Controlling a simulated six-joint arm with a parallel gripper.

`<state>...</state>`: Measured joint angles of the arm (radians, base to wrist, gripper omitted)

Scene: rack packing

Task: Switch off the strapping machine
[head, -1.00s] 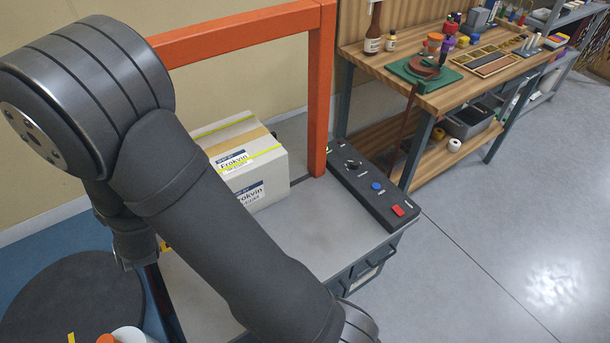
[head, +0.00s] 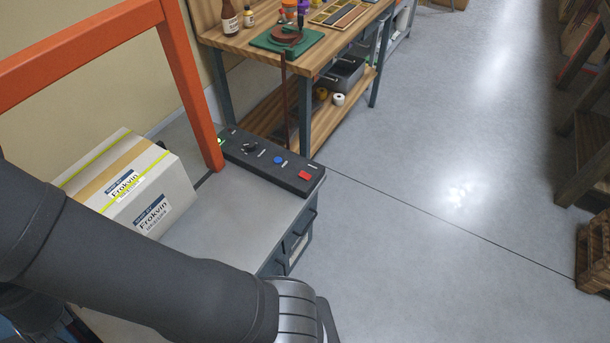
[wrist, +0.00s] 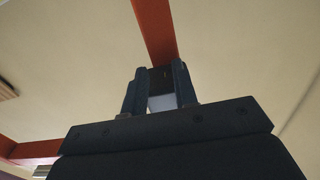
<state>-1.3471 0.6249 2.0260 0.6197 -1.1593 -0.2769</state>
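The strapping machine has a grey table top (head: 232,218), an orange arch (head: 190,85) and a black control panel (head: 262,160) along its right edge. The panel carries a red switch (head: 305,175), a blue button (head: 278,160), a black knob (head: 250,146) and a small lit green light (head: 221,141). A strapped carton (head: 135,185) sits on the table top by the arch. In the wrist view my gripper (wrist: 161,76) has its two fingers apart, with the orange arch beyond them. Nothing is clearly held. My gripper is outside the head view; my arm crosses its lower left.
A wooden workbench (head: 315,48) with bottles and a green mat (head: 288,40) stands behind the panel. The grey floor (head: 430,220) right of the machine is clear.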

